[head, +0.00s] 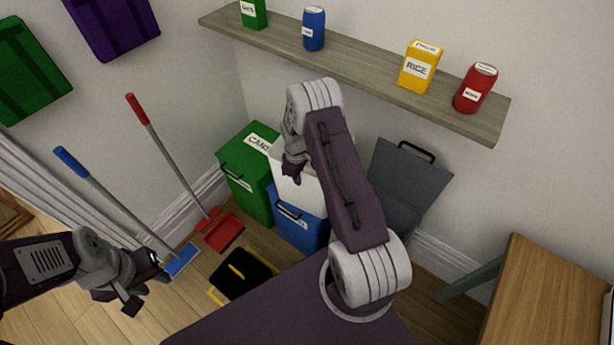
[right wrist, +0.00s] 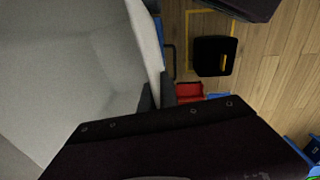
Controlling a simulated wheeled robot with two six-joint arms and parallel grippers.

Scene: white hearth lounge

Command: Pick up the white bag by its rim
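The white bag (head: 285,165) shows at the blue bin, partly hidden behind my right arm in the head view. In the right wrist view the pale bag (right wrist: 85,60) fills the left side, and its rim runs down to the fingers. My right gripper (head: 293,172) is at the bag's left upper edge. In the right wrist view its dark fingers (right wrist: 159,94) lie close together, one on each side of the bag wall, and look shut on it. My left gripper (head: 142,282) is at the lower left, away from the bag, fingers apart and empty.
The blue bin (head: 297,232) stands between a green bin (head: 240,180) and a grey bin with a raised lid (head: 410,175). A wall shelf (head: 360,62) holds several containers above. A red dustpan (head: 222,232) and a black-and-yellow item (head: 243,272) are on the floor. A wooden table (head: 545,300) is at right.

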